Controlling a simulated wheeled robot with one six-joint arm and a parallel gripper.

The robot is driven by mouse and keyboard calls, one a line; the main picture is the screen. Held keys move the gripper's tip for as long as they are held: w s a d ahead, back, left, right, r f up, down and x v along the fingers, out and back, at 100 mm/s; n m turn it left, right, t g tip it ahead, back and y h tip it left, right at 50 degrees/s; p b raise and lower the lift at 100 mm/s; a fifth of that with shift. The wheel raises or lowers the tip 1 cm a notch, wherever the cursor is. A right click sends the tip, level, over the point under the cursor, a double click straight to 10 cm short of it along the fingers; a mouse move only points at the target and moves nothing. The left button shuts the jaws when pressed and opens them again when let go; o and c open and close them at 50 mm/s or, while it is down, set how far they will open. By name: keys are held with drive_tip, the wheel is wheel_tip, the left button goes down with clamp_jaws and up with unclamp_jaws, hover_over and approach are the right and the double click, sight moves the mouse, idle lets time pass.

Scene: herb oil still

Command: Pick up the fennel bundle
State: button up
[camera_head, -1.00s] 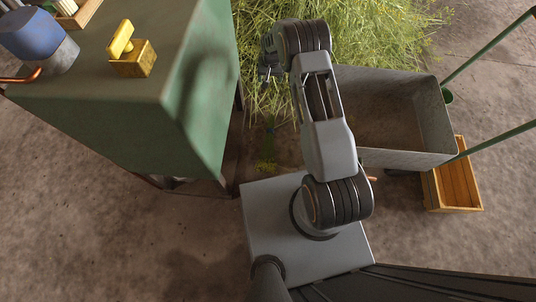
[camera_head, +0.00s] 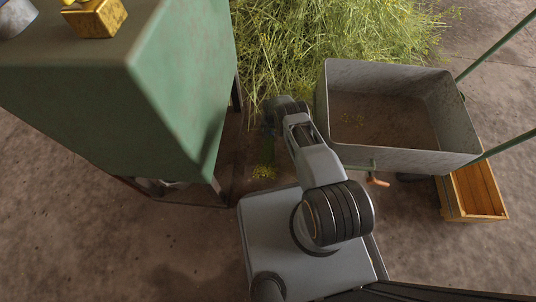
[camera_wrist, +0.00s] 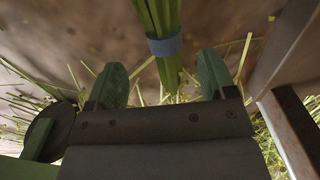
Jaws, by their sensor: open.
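The fennel bundle (camera_wrist: 160,18) shows in the wrist view as green stalks bound by a blue-grey band (camera_wrist: 165,46). In the head view its yellow-green flowering end (camera_head: 264,168) shows on the floor, left of my arm; the rest is largely hidden. My gripper (camera_wrist: 161,76) is open, and its two green fingertips stand left and right of the stalks, below the band in the wrist view. The stalks run between the fingers with clear gaps at both sides. I cannot tell how far above the bundle the fingers are.
A big heap of cut herbs (camera_head: 320,40) lies beyond my arm. A green metal cabinet (camera_head: 180,80) stands close on the left, its leg (camera_wrist: 290,125) near my gripper. A grey cart (camera_head: 400,160) and a wooden crate (camera_head: 478,192) are on the right. Bare floor lies front left.

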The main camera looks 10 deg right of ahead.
sight(270, 134)
drive_tip(key=shift+a+f+b, duration=0.15)
drive_tip(key=shift+f+b, duration=0.8)
drive_tip(key=shift+f, duration=0.7)
drive_tip(key=shift+a+f+b, duration=0.1)
drive_tip(key=shift+f+b, duration=0.85)
drive_tip(key=shift+f, duration=0.7)
drive_tip(key=shift+c, duration=0.2)
drive_tip(key=c, duration=0.9)
